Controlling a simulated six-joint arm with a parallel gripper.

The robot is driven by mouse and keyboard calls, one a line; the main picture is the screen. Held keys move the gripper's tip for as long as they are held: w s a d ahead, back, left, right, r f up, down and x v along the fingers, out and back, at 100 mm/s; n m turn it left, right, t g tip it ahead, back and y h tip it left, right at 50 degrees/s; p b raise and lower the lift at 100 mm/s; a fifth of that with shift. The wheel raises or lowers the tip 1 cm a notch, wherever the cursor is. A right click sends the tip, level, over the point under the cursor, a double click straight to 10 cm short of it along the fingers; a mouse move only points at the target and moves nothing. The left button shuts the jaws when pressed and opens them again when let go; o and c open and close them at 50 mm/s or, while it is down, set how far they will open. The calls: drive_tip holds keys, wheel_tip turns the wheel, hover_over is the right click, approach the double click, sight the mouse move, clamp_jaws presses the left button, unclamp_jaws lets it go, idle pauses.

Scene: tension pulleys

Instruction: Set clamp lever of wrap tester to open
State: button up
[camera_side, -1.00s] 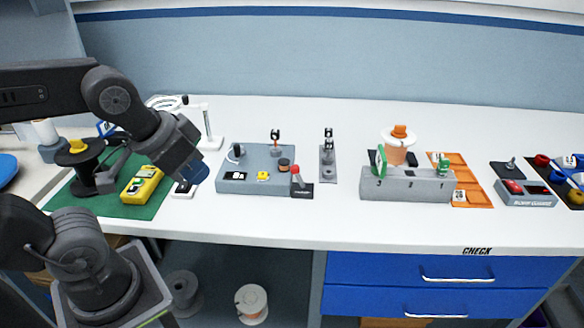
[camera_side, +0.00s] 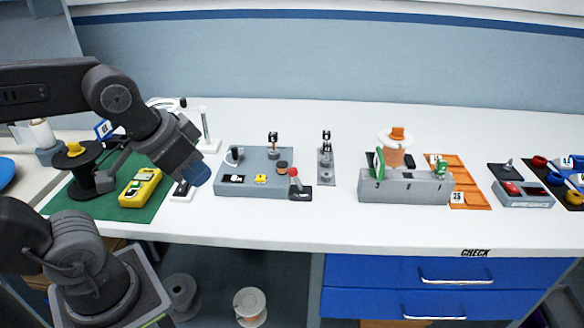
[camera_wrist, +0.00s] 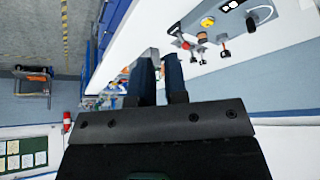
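What I take to be the wrap tester is a grey box (camera_side: 230,188) at mid-bench, with a yellow button and a brown knob on top. A lever with a red knob (camera_side: 293,172) stands on a small black plate at its right front corner; I cannot tell its setting. My gripper (camera_side: 197,174) is left of the box, above the bench and apart from the lever. In the wrist view its two dark fingers (camera_wrist: 160,78) show a narrow gap with nothing between them. Part of the box, with its yellow button (camera_wrist: 207,21), shows at upper right there.
Left of the box are a green mat (camera_side: 75,205), a black spool stand (camera_side: 85,170) and a yellow meter (camera_side: 140,188). To the right stand a small post (camera_side: 326,160), a grey block with green levers (camera_side: 400,190) and an orange tray (camera_side: 465,180). The front bench strip is clear.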

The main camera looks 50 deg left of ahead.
drive_tip(key=o, duration=0.6)
drive_tip(key=w+a+r+m+g, duration=0.1)
drive_tip(key=w+r+m, duration=0.3)
drive_tip(key=w, duration=0.8)
drive_tip(key=shift+w+a+g, duration=0.15)
drive_tip(key=shift+a+g, duration=0.1)
drive_tip(key=shift+g, duration=0.65)
drive_tip(key=m+g, duration=0.3)
drive_tip(key=m, duration=0.2)
approach(296, 168)
wheel_tip(296, 168, down, 10)
drive_tip(key=shift+r, duration=0.2)
clamp_jaws()
